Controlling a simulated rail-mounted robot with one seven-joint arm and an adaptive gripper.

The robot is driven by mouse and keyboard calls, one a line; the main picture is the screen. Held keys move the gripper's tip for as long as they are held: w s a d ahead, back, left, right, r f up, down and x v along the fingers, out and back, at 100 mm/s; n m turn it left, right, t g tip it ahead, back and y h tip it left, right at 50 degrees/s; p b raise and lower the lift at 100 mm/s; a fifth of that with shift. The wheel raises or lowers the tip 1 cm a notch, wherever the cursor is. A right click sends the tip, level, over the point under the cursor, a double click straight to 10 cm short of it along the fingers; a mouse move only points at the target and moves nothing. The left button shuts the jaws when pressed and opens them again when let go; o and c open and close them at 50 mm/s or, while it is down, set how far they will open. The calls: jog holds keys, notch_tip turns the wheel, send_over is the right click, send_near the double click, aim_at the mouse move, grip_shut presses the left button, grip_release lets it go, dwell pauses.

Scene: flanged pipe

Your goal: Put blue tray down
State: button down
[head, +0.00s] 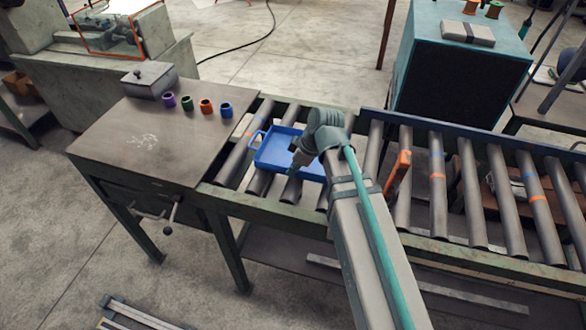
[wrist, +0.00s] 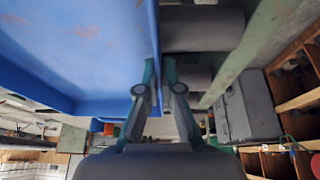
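The blue tray (head: 273,154) is over the roller conveyor (head: 437,190), just right of the dark table, and part of it is hidden behind my arm. Whether its underside touches the rollers is hard to tell. The fingers look shut on that wall. Rollers (wrist: 203,30) show to the right of the wall.
The dark table (head: 150,135) on the left holds a grey lidded box (head: 149,80) and purple, green, orange and blue cups (head: 206,105). Rollers farther right are clear. A teal cabinet (head: 460,75) stands behind.

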jog(key=c, duration=1.3)
grip_release()
jog(key=shift+f, duration=0.1)
jog(key=p+v, duration=0.8)
jog(key=v, duration=0.4)
jog(key=shift+a, duration=0.1)
